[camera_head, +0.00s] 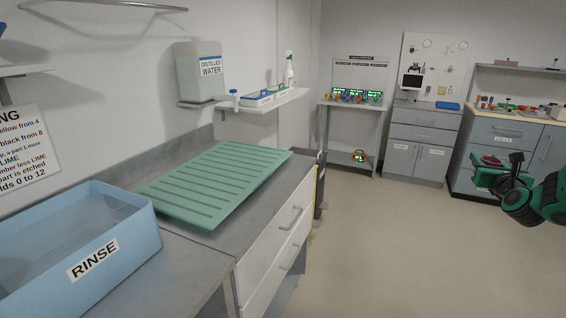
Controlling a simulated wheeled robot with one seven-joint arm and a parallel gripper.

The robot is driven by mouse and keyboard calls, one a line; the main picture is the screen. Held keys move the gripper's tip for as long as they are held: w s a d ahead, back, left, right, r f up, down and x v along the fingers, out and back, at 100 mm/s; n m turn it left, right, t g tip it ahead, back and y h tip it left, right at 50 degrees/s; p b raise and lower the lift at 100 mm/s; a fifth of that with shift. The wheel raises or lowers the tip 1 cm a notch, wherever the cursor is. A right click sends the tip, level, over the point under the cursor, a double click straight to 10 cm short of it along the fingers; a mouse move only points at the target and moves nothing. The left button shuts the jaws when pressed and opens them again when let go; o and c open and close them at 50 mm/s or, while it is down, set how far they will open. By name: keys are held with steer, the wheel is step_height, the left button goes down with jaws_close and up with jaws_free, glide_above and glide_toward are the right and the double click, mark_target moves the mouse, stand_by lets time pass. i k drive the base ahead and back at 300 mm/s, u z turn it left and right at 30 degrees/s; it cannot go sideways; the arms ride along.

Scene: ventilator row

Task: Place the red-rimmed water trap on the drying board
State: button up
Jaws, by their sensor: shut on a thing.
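The green ribbed drying board (226,170) lies on the grey counter at the left, beyond the blue rinse basin, and its top is bare. My gripper (489,176) is at the right, out over the floor and well apart from the board. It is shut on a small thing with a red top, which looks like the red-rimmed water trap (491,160). The trap's lower part is mostly hidden by the fingers, and its details are too small to tell.
The blue basin labelled RINSE (120,245) stands at the counter's near end. Cabinets (418,145) line the back. The floor between is clear.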

mark_target(226, 172)
steer(key=z, duration=0.05)
steer(key=i, duration=1.2)
steer(key=u, duration=2.1)
